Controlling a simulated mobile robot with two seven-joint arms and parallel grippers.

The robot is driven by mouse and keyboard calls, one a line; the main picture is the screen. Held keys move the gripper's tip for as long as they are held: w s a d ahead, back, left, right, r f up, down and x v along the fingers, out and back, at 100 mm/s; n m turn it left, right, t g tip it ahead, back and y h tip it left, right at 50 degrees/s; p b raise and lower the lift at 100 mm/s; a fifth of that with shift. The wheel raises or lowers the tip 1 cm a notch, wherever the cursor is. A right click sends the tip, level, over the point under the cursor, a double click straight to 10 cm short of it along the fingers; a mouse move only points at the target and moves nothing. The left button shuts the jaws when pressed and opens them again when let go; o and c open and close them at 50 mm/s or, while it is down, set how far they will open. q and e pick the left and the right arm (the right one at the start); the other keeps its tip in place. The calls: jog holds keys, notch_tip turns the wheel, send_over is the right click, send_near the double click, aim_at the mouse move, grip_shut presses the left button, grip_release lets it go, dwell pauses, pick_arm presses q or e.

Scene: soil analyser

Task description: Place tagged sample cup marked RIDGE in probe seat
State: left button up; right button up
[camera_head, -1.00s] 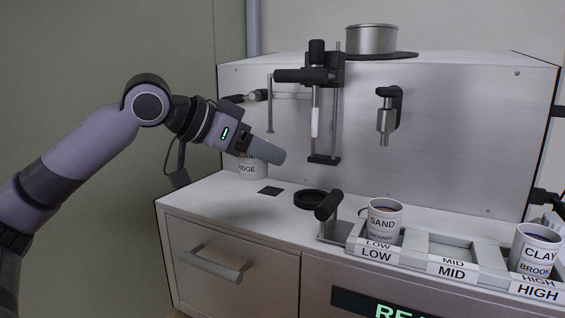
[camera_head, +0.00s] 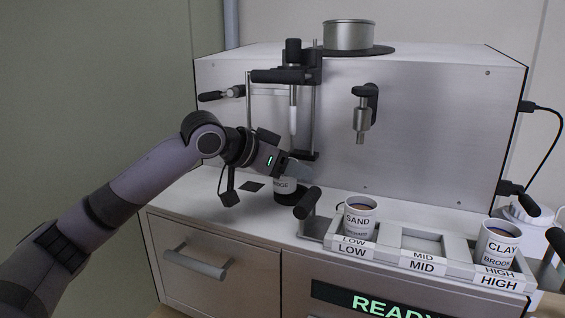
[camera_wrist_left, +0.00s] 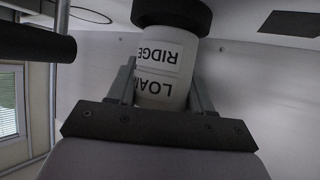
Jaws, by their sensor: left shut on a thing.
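The white cup marked RIDGE (camera_head: 286,186) is in my left gripper (camera_head: 292,172), at the black ring-shaped probe seat (camera_head: 288,199) below the vertical probe (camera_head: 293,115). In the left wrist view, the cup (camera_wrist_left: 166,62) shows LOAM and RIDGE upside down between the two fingers of the left gripper (camera_wrist_left: 163,88). The black seat (camera_wrist_left: 172,14) is at the cup's base there. I cannot tell whether the cup rests fully in it. The gripper hides the cup's upper part in the head view. My right gripper is not in view.
A black-handled lever (camera_head: 308,203) stands close right of the seat. A rack (camera_head: 395,262) with LOW, MID and HIGH slots holds the SAND cup (camera_head: 359,220) and the CLAY cup (camera_head: 498,247); MID is empty. A dark square (camera_head: 252,187) lies left on the counter.

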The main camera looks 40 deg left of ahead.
pick_arm(q)
jog(key=shift+f+x, duration=0.2)
jog(key=shift+x, duration=1)
jog(key=shift+s, duration=0.15)
jog(key=o, duration=1.1)
jog(key=shift+f, duration=0.1)
jog(key=shift+b+v, duration=1.2)
jog(key=shift+v, duration=4.85)
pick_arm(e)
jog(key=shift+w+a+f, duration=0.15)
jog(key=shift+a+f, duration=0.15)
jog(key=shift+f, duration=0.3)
